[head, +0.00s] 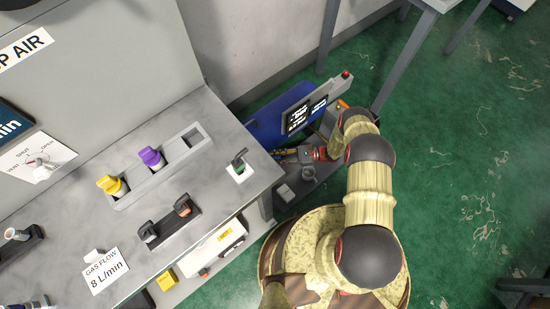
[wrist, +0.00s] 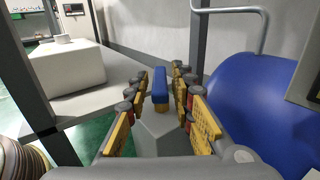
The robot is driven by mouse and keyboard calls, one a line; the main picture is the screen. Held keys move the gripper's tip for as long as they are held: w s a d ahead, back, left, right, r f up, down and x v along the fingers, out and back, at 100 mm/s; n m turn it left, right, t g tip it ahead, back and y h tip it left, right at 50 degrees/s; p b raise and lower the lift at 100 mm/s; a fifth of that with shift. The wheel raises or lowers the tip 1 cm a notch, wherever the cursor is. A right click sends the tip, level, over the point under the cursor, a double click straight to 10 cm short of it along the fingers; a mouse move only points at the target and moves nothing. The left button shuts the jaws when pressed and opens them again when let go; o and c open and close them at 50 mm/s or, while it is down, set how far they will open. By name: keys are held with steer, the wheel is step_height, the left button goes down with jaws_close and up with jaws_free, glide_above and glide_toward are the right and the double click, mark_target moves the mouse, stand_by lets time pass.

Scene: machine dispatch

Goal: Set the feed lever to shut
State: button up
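A white plate marked VENT, SHUT and OPEN (head: 22,158) is on the grey machine at the left of the head view. A pale lever (head: 42,172) sits on it; I cannot tell which mark it points to. No label in view names it as the feed lever. My gripper (head: 306,154) is far to the right of it, beyond the bench's right end, beside a blue tank. In the wrist view my gripper (wrist: 161,78) is open, with yellow finger pads. A small blue block (wrist: 160,86) shows between the fingers, with gaps on both sides.
The blue tank (wrist: 255,110) is close at my gripper's right. Green floor (head: 460,170) is open at right.

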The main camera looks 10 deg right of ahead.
jaws_close()
stand_by(0.6)
